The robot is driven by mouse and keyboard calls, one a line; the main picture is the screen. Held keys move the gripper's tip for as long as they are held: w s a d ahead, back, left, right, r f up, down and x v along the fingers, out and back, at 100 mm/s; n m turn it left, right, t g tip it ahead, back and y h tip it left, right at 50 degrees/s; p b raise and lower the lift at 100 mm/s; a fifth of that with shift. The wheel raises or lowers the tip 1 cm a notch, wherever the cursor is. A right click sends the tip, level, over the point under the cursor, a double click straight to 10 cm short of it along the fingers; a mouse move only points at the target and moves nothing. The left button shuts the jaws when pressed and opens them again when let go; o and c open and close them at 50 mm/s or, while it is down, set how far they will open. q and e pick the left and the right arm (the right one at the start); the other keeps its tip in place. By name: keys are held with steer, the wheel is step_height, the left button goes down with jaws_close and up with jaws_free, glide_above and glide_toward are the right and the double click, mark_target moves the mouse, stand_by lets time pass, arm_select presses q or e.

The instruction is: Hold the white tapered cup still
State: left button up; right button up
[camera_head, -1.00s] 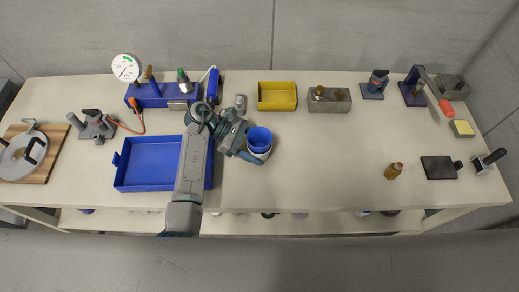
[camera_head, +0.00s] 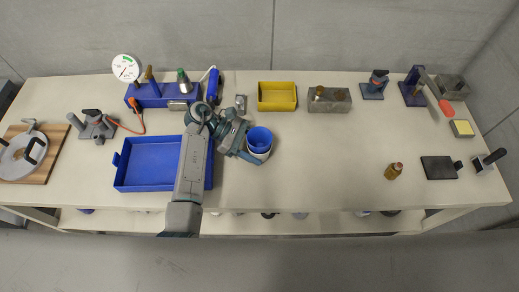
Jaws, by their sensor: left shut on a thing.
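The white tapered cup (camera_head: 261,155) stands on the table in the middle of the head view, right of the blue tray. Its inside looks blue, or a blue cup (camera_head: 260,138) sits in it; I cannot tell which. My left gripper (camera_head: 252,153) is shut on the white cup from its left side. One finger shows in front of the cup, and the cup's left side is partly hidden by the gripper. My right gripper is not in view.
The blue tray (camera_head: 130,180) lies under my left arm. A yellow bin (camera_head: 277,107) and a grey metal block (camera_head: 329,106) stand behind the cup. A small brown bottle (camera_head: 393,171) stands to the right. The table right of the cup is mostly clear.

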arm_select(q)
steer(key=c, duration=0.4)
steer(key=shift+s+f, duration=0.1)
steer(key=shift+f, duration=0.1)
stand_by(0.7)
